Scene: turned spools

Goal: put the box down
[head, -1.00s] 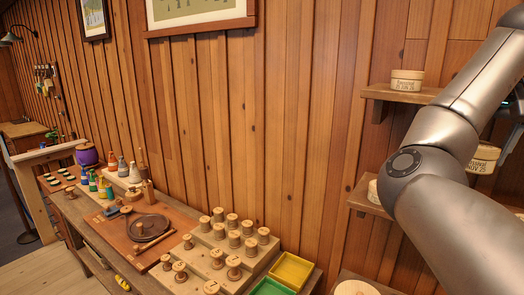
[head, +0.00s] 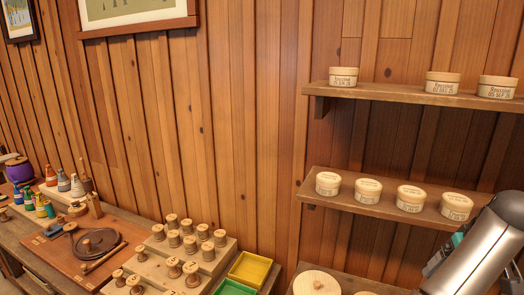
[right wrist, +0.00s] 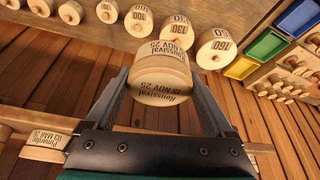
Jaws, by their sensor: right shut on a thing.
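In the right wrist view my right gripper (right wrist: 161,78) is shut on a round pale wooden box (right wrist: 160,92), with one finger on each side. The box carries dark printed labels that read Roussival and NOV 25, upside down in this view. In the head view my right arm enters at the lower right; its gripper and the held box cannot be made out there. Similar lidded boxes stand on the upper shelf (head: 420,94), and several more on the lower shelf (head: 385,208). My left gripper is not in view.
A workbench on the left holds a stepped wooden rack (head: 200,258) of spools, a yellow tray (head: 250,270) and a green tray (head: 233,287). In the right wrist view another labelled box (right wrist: 46,140) is at the lower left, and numbered round pieces (right wrist: 176,30) line the top.

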